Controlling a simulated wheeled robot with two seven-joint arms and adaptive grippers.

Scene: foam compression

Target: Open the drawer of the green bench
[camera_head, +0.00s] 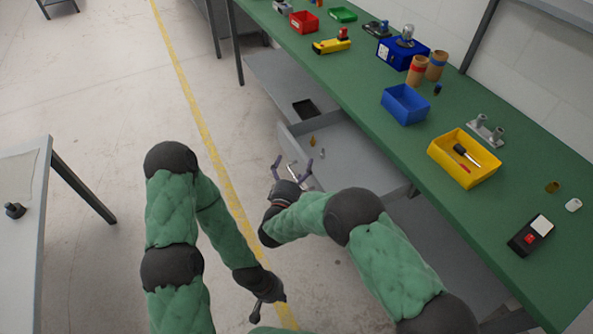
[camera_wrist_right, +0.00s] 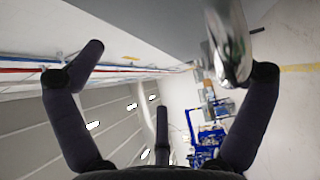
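The green bench (camera_head: 385,68) runs diagonally across the right side of the head view. Its grey drawer (camera_head: 362,160) stands pulled out below the top, with its inside visible and a few small items in it. My right gripper (camera_head: 292,167) is at the drawer's front, fingers spread. In the right wrist view the gripper (camera_wrist_right: 180,62) is open, and a shiny metal handle (camera_wrist_right: 228,40) lies between the fingers, close to the right one; contact is unclear. My left gripper (camera_head: 262,305) hangs low over the floor, away from the bench; its fingers are too small to judge.
On the bench top are a yellow bin (camera_head: 464,158) with tools, a blue bin (camera_head: 405,103), a red bin (camera_head: 304,21) and a yellow device (camera_head: 331,46). A black tray (camera_head: 305,108) is left of the drawer. A grey table (camera_head: 24,190) stands left. Floor between is clear.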

